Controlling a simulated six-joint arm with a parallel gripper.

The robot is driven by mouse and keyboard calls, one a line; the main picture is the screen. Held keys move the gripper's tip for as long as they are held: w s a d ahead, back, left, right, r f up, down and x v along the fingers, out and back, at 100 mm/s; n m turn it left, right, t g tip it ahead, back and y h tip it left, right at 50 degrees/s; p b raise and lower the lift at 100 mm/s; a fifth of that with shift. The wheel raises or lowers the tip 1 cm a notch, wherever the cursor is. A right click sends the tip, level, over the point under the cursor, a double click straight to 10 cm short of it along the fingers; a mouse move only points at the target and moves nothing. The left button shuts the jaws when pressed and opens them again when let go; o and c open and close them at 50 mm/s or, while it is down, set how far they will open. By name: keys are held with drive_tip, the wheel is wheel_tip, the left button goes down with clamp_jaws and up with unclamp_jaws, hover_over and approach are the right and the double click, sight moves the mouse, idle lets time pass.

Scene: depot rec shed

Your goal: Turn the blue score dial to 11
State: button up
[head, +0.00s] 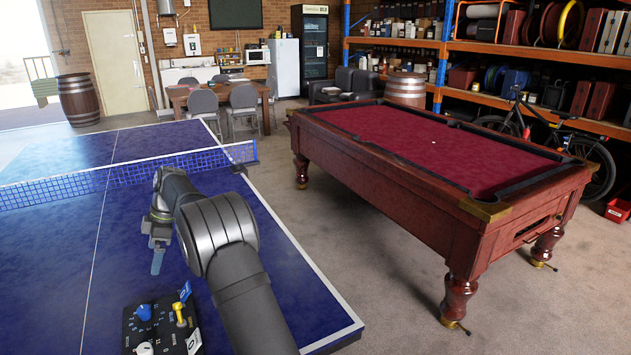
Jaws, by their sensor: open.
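A black score panel (133,330) sits on the blue table tennis table at the bottom of the head view. The blue score dial (144,312) is on its left side, with small pale marks around it. The number it points to is too small to read. My gripper (157,266) is above the table, farther back than the panel and apart from the dial. Its jaws are open with nothing seen between them, though they show nearly edge-on.
The panel also carries a yellow lever (179,314), a white knob (145,348), a blue tag (186,291) and a white card (194,342) close to the dial. The net (130,174) crosses behind my gripper. The table (60,270) is clear left of the panel.

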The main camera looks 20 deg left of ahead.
drive_tip(key=c, duration=1)
drive_tip(key=shift+o, duration=0.2)
drive_tip(key=m+t+h, duration=0.3)
drive_tip(key=m, duration=0.3)
hover_over(143, 309)
wheel_tip(143, 309, down, 18)
drive_tip(key=shift+r, duration=0.15)
drive_tip(key=shift+c, duration=0.5)
drive_tip(key=c, duration=0.9)
